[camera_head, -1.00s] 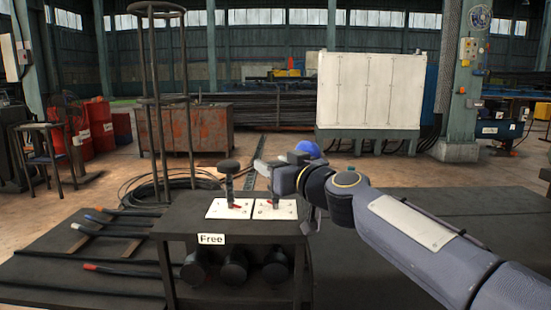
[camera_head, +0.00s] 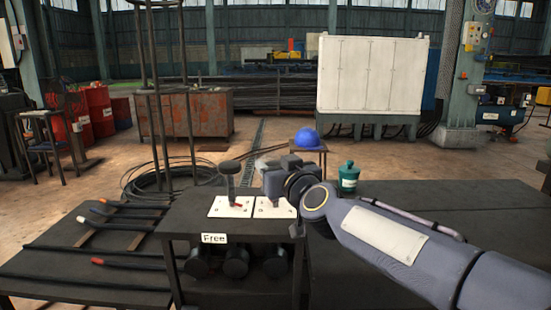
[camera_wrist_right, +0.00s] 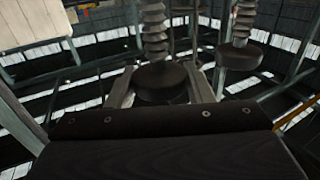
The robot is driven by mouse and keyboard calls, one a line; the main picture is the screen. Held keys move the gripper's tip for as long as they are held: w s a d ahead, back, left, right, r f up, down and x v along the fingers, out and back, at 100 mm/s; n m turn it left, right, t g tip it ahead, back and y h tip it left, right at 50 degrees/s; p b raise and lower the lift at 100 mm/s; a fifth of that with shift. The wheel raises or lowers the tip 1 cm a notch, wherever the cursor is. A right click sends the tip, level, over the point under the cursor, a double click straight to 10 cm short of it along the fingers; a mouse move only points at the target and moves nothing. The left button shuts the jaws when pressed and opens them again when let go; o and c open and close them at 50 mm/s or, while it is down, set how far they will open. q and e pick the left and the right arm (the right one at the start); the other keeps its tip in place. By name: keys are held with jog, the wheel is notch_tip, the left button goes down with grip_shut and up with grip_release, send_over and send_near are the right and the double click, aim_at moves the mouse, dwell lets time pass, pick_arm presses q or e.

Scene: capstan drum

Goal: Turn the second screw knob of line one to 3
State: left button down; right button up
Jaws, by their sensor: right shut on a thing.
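Two black screw knobs stand on threaded stems over white dial plates on a dark stand. The left knob (camera_head: 229,167) stands free above the left plate (camera_head: 220,210). The right knob's head is mostly hidden by my right gripper (camera_head: 264,165) in the head view, above the right plate (camera_head: 267,212). In the right wrist view, the gripper's two fingers are shut on a round black knob (camera_wrist_right: 160,83), one finger on each side. The other knob (camera_wrist_right: 240,56) shows apart to the right there. Small red pointers lie on the plates; their readings are too small to tell. My left gripper is not in view.
The stand (camera_head: 180,222) carries a "Free" label (camera_head: 214,238). A dark bench (camera_head: 440,215) lies under my right arm, with a green bottle (camera_head: 348,177) at its far edge. A blue helmet (camera_head: 306,138) rests on a stool behind. Rods lie on a low platform at left.

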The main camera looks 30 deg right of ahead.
jog(key=m+g+h+p, duration=0.1)
jog(key=m+h+p, duration=0.1)
jog(key=p, duration=0.3)
jog(key=m+g+h+p, duration=0.1)
jog(key=m+h+p, duration=0.1)
jog(key=h+p, duration=0.2)
jog(key=shift+a+r+m+g+h+p, duration=0.15)
jog(key=shift+m+g+h+p, duration=0.25)
jog(key=shift+p, duration=0.6)
jog(key=m+g+h+p, duration=0.1)
jog(key=m+g+h, duration=0.1)
jog(key=h, duration=0.1)
jog(key=shift+f, duration=0.2)
jog(key=shift+m+g+h+p, duration=0.75)
jog(key=shift+m+g+h, duration=0.65)
jog(key=shift+m+g, duration=0.25)
jog(key=shift+g, duration=0.25)
jog(key=o, duration=1)
jog(key=shift+c, duration=0.2)
jog(key=v, duration=0.7)
jog(key=shift+s+a, duration=0.2)
jog(key=shift+s, duration=0.05)
